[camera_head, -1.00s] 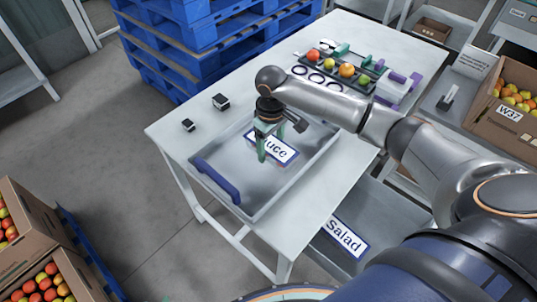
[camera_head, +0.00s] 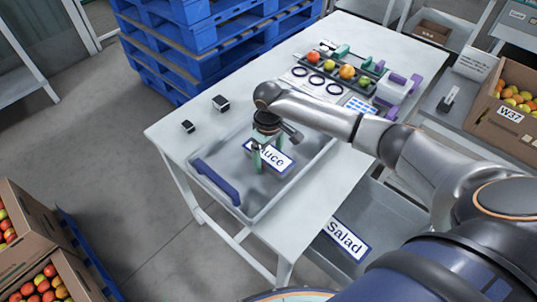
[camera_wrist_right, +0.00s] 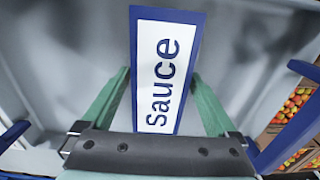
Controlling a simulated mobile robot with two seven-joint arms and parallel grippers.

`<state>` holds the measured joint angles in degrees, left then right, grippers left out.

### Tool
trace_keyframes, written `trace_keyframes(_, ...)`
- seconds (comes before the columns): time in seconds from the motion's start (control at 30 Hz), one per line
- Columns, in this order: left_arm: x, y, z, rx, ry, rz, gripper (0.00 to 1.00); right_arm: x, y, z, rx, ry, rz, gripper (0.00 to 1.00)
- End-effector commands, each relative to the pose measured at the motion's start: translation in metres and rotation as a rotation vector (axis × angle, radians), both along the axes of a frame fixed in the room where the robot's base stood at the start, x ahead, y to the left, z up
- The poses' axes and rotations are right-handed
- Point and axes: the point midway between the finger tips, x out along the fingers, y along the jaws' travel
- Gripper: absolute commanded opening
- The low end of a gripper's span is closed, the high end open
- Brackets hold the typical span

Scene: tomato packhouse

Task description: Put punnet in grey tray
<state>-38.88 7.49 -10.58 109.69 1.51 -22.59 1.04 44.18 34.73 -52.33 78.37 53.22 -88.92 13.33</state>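The grey tray (camera_head: 312,160) with dark blue handles lies on the white table, and its near-left handle (camera_head: 216,182) shows clearly. A "Sauce" label (camera_head: 277,159) lies on its floor; the label also shows in the right wrist view (camera_wrist_right: 165,70). My right gripper (camera_head: 270,162) points down inside the tray's outline, over the label. In the right wrist view its green fingers (camera_wrist_right: 160,82) stand apart on either side of the label, with nothing between them. I cannot make out a punnet in either view. My left gripper is not in view.
A black rack (camera_head: 345,76) with several tomatoes, black rings (camera_head: 316,79) and a white-and-purple item (camera_head: 396,88) stand at the table's back. Two small black blocks (camera_head: 188,126) (camera_head: 220,103) sit left. A "Salad" label (camera_head: 346,240) lies below the table's right side.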

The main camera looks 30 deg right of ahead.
Motion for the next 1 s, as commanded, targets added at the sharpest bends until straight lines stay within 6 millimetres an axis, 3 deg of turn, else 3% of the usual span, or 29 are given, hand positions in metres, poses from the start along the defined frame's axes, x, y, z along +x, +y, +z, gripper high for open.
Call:
trace_keyframes(0.37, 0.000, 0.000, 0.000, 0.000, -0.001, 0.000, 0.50, 0.001, 0.000, 0.007, 0.000, -0.003, 0.001, 1.00)
trace_keyframes(0.8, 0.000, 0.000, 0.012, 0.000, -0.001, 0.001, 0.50, 0.001, 0.000, 0.093, 0.001, -0.004, 0.000, 1.00)
trace_keyframes(1.0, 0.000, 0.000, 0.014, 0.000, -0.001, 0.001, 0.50, 0.001, 0.000, 0.118, 0.001, -0.002, -0.001, 1.00)
